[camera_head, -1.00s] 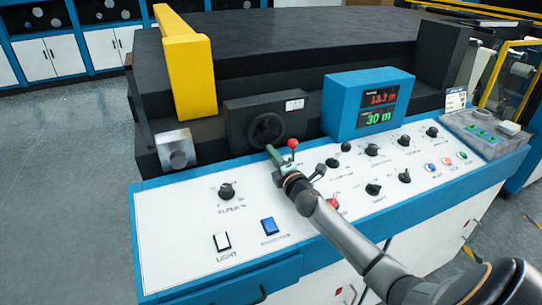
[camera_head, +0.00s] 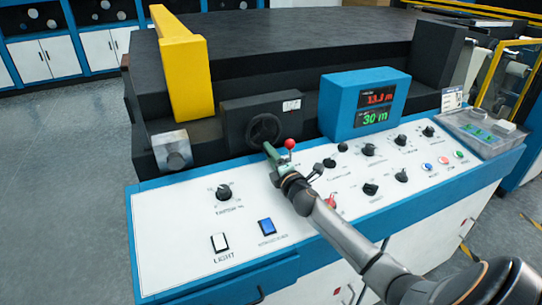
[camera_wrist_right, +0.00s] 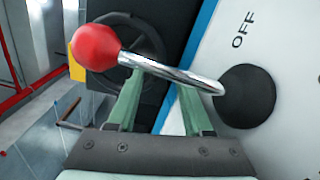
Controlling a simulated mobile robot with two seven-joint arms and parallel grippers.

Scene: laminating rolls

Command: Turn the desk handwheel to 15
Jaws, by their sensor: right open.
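The desk handwheel (camera_head: 264,129) is a black wheel on a dark box behind the white control panel; in the right wrist view the handwheel (camera_wrist_right: 122,50) is partly hidden by a red lever ball. My right gripper (camera_head: 269,150) has green fingers at the wheel's lower edge. In the wrist view the right gripper (camera_wrist_right: 158,92) is open, its fingers apart and pointing toward the wheel; I cannot tell whether they touch it. A blue display box (camera_head: 364,104) shows a red number that looks like 13.3 above a green 30 m. My left gripper is not in view.
A chrome lever with a red ball (camera_wrist_right: 97,46) crosses just above my fingers; the red ball (camera_head: 290,144) stands right beside the gripper. Knobs and buttons cover the white panel (camera_head: 170,225). A yellow bar (camera_head: 184,70) stands left of the wheel box.

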